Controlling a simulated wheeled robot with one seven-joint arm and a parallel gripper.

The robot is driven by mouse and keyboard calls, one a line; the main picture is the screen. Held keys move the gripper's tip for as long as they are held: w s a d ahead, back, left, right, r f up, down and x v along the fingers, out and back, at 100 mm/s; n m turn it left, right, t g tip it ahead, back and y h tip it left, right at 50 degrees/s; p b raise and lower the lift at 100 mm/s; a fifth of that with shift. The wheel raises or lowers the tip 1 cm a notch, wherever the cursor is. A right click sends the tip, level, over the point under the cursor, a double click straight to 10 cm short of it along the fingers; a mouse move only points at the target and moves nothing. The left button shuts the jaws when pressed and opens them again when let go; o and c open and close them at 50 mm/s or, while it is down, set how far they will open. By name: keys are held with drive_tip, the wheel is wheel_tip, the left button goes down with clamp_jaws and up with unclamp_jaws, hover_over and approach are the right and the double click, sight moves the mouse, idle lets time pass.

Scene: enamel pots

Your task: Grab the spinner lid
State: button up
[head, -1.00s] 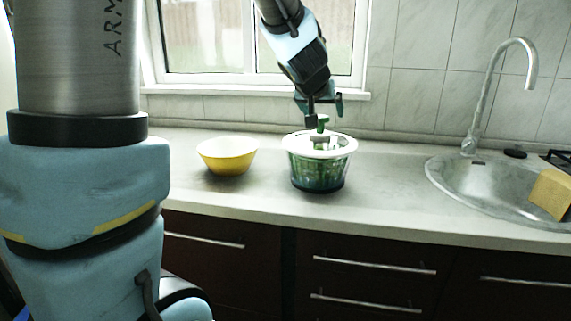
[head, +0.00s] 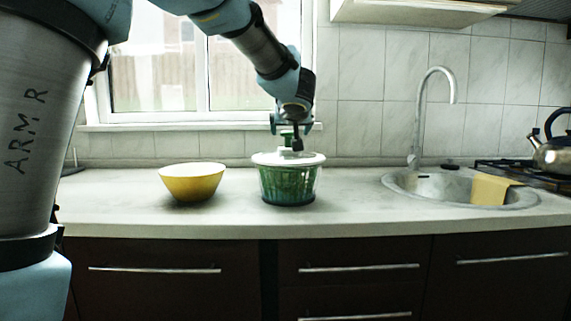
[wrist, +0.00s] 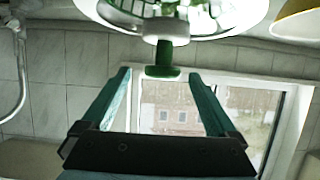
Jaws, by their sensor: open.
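The spinner stands upright on the counter, a see-through green bowl (head: 288,187) under a white spinner lid (head: 270,159). In the wrist view the lid (wrist: 225,17) fills the top middle, and its green knob (wrist: 164,60) sticks out toward my gripper. My gripper (head: 293,131) is right above the lid, pointing down. In the wrist view my gripper (wrist: 159,76) is open, with the knob's end between or just ahead of its two green fingertips. I cannot tell whether a finger touches the knob. The knob is mostly hidden by my gripper in the head view.
A yellow bowl (head: 191,183) stands left of the spinner, with a gap between. A sink (head: 408,187) with a tall tap (head: 417,120) and a yellow cloth or sponge (head: 490,190) is at right. A kettle (head: 555,155) sits on the hob. The window is behind.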

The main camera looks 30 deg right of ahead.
drive_tip(key=shift+b+x, duration=0.7)
drive_tip(key=shift+x, duration=2.45)
drive_tip(key=shift+a, duration=0.15)
drive_tip(key=shift+c, duration=0.2)
clamp_jaws()
